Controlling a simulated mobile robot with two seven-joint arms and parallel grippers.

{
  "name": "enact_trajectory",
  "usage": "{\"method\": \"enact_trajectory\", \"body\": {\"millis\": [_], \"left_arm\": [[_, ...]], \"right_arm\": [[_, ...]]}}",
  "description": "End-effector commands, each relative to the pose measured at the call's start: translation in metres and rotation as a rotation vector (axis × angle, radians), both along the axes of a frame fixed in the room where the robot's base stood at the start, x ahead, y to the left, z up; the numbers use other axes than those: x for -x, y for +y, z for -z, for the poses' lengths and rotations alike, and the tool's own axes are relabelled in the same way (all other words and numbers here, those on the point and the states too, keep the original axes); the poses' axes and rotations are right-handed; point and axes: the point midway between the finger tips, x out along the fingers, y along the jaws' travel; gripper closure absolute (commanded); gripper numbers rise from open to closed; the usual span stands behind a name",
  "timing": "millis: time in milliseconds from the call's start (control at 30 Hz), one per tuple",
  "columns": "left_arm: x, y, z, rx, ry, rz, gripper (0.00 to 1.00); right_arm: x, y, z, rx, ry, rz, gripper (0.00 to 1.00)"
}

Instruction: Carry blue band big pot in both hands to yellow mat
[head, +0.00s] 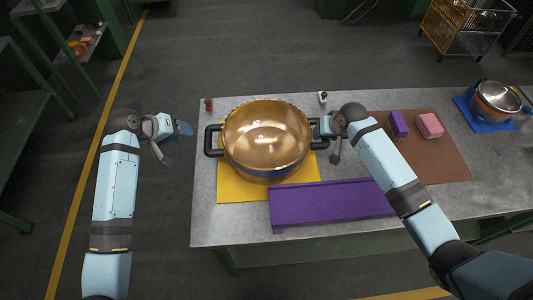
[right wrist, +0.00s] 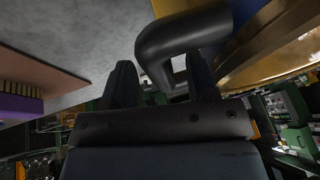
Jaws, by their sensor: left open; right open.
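The big pot (head: 266,136), golden inside with a blue band low on its outside, stands upright on the yellow mat (head: 232,190). It has a black handle on each side. My left gripper (head: 185,128) is open and empty, apart from and left of the left handle (head: 212,141), off the table edge. My right gripper (head: 322,127) is open at the right handle. In the right wrist view, the black right handle (right wrist: 180,42) reaches between the two open fingers (right wrist: 160,85). The pot's golden wall (right wrist: 285,52) shows beside it.
A long purple block (head: 330,204) lies in front of the pot. Another pot (head: 495,100) stands on a blue mat (head: 476,119) at the far right.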

Motion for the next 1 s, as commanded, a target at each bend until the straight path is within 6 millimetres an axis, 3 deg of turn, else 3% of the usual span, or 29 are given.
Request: {"method": "enact_trajectory", "body": {"millis": [300, 500, 1000], "left_arm": [[0.0, 0.0, 0.0, 0.0, 0.0, 0.0, 0.47], [0.0, 0.0, 0.0, 0.0, 0.0, 0.0, 0.47], [0.0, 0.0, 0.0, 0.0, 0.0, 0.0, 0.47]], "right_arm": [[0.025, -0.013, -0.061, -0.001, -0.004, -0.001, 0.47], [0.037, -0.019, -0.088, 0.0, -0.002, 0.0, 0.47], [0.04, -0.02, -0.096, 0.0, 0.0, 0.0, 0.47]]}}
